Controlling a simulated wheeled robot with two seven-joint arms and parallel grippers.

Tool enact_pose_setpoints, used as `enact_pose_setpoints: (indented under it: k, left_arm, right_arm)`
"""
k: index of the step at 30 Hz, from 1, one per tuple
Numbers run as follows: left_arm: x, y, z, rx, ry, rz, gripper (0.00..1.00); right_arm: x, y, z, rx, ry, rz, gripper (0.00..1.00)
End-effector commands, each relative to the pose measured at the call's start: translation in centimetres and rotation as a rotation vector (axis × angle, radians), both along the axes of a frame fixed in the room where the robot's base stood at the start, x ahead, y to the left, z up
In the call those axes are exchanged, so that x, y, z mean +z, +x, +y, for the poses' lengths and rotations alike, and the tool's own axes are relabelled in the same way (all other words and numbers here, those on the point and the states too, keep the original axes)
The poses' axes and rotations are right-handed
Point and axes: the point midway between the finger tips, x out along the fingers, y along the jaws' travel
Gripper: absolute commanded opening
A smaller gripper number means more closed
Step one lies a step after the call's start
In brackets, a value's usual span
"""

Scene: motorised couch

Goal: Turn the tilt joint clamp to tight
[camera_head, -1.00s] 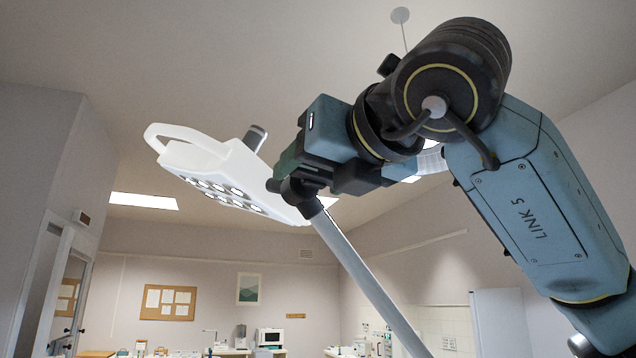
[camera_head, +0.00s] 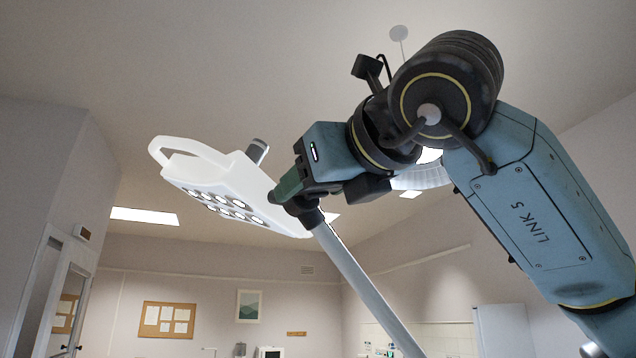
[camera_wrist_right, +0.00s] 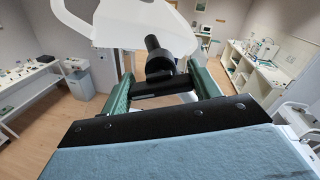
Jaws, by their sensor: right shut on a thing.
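The white lamp head (camera_head: 222,187) with several round lights and a loop handle hangs tilted at the left of the head view; it also shows at the top of the right wrist view (camera_wrist_right: 140,28). A dark tilt joint clamp (camera_head: 303,211) joins it to the pale pole (camera_head: 365,285). In the right wrist view the black clamp (camera_wrist_right: 158,62) stands between green fingers. My right gripper (camera_head: 287,190) is shut on the clamp, its fingers (camera_wrist_right: 160,88) on either side of it. The finger contact is partly hidden. My left gripper is out of view.
The pole slopes down to the right beneath my right arm. A round ceiling lamp (camera_head: 420,178) is behind the wrist. In the wrist view, a white bench (camera_wrist_right: 40,82) is left, a counter (camera_wrist_right: 265,80) right, and open floor shows between.

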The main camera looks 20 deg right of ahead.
Motion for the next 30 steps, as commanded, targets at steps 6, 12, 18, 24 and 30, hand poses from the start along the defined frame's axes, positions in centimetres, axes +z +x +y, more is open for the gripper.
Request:
enact_pose_setpoints:
  k: [6,12,18,24,30]
  left_arm:
    - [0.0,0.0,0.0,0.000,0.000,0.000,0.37]
    - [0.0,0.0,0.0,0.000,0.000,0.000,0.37]
    - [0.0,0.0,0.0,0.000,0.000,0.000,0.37]
    - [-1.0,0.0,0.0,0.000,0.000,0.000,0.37]
    - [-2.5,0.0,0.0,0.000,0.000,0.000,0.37]
  right_arm:
    - [0.1,-0.1,0.0,0.000,-0.003,-0.004,0.68]
    - [0.0,0.0,0.0,0.000,-0.002,-0.003,0.84]
    - [0.0,-0.1,0.0,0.000,-0.001,-0.003,0.84]
    - [-0.1,-2.1,-0.4,0.000,-0.001,-0.007,0.84]
    - [-0.2,-6.5,-1.4,0.000,0.000,-0.008,0.84]
